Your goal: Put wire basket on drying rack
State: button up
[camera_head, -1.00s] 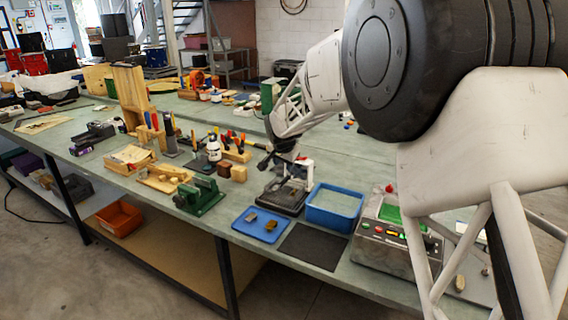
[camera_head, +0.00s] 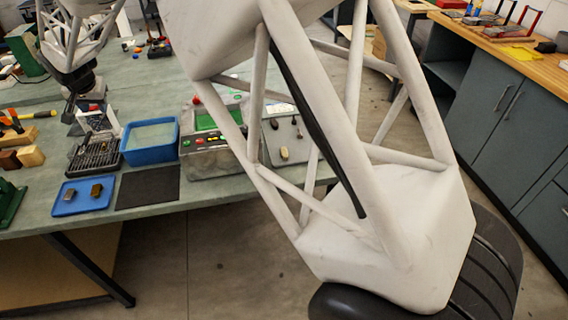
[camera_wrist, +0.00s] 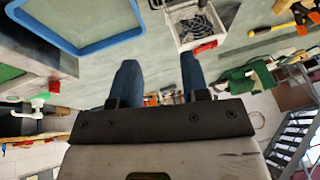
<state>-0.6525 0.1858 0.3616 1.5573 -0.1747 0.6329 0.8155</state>
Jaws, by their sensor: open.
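The wire basket (camera_head: 97,117) is pale, with a red part, and stands on the bench right behind the dark slatted drying rack (camera_head: 95,158). It also shows in the wrist view (camera_wrist: 184,36), at the top, with a dark pattern inside and a red tab at one edge. My gripper (camera_head: 70,106) is just left of and above the basket in the head view. In the wrist view my gripper (camera_wrist: 158,68) has its two fingers apart with nothing between them, and the basket lies beyond the right finger. I cannot tell the exact gap between gripper and basket.
A blue bin (camera_head: 150,155) of pale liquid stands right of the rack. In front lie a blue tray (camera_head: 62,207) with two small blocks and a black mat (camera_head: 148,188). A control box (camera_head: 215,160) with buttons is farther right. Wooden blocks (camera_head: 30,156) stand left.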

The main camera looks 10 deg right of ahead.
jog(key=s+d+r, duration=0.4)
jog(key=s+d, duration=0.1)
jog(key=d, duration=0.7)
jog(key=s+d+r+h, duration=0.1)
jog(key=s+d+r, duration=0.3)
jog(key=d, duration=0.7)
jog(key=s+d+r, duration=0.3)
jog(key=s+d, duration=0.3)
jog(key=d, duration=0.6)
jog(key=s+d+f, duration=0.1)
jog(key=s+d, duration=0.5)
jog(key=s, duration=0.3)
jog(key=s+d+f+g, duration=0.1)
jog(key=s+d+f, duration=0.1)
jog(key=s+d, duration=0.5)
jog(key=s+d+f+h, duration=0.1)
jog(key=s+d, duration=0.5)
jog(key=s, duration=0.7)
jog(key=shift+d+f+g, duration=0.2)
jog(key=shift+f+g, duration=0.2)
jog(key=shift+f, duration=0.25)
dwell(1.0)
